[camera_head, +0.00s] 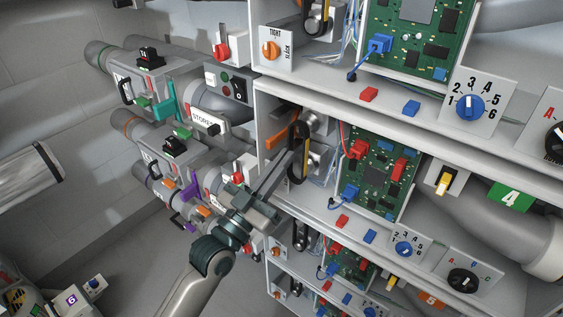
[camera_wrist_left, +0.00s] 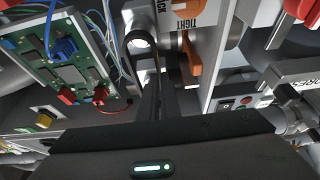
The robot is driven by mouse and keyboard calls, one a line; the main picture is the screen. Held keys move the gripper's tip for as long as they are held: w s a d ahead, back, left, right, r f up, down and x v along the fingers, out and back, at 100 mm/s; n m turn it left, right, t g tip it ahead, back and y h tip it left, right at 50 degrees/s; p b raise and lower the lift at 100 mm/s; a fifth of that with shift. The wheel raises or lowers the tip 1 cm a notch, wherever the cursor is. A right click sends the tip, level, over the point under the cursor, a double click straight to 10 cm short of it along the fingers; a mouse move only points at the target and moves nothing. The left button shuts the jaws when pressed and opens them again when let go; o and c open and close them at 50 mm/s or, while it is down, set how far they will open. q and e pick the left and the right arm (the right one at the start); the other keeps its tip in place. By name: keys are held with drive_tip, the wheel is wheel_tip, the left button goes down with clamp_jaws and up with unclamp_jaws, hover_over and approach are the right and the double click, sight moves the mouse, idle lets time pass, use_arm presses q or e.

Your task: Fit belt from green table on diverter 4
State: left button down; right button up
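A black belt (camera_head: 297,152) stands upright as a narrow loop at the pulleys in the open bay of diverter 4. The green "4" label (camera_head: 510,196) is on that diverter's front, at the right. My left gripper (camera_head: 289,163) reaches into the bay from the lower left, its long fingers close together with their tips at the belt. In the left wrist view, the fingers (camera_wrist_left: 157,92) point at the belt (camera_wrist_left: 140,40) at a round pulley. The fingertips partly hide the belt's contact with the pulleys. The green table and my right gripper are not in view.
A green circuit board (camera_head: 376,178) with red and blue plugs stands right of the bay. A shelf edge (camera_head: 400,110) runs above. Grey tube units (camera_head: 150,75) stand at the left.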

use_arm(q)
drive_tip(key=shift+w+d, duration=0.65)
drive_tip(key=shift+w, duration=0.25)
idle(0.3)
drive_tip(key=shift+p, duration=0.4)
idle(1.0)
drive_tip(key=shift+w+d, duration=0.2)
drive_tip(key=shift+w, duration=0.1)
idle(0.7)
drive_tip(key=shift+p, duration=0.5)
idle(1.0)
drive_tip(key=shift+w+d, duration=0.1)
drive_tip(key=shift+w, duration=0.05)
idle(0.4)
drive_tip(key=c, duration=1.9)
unclamp_jaws()
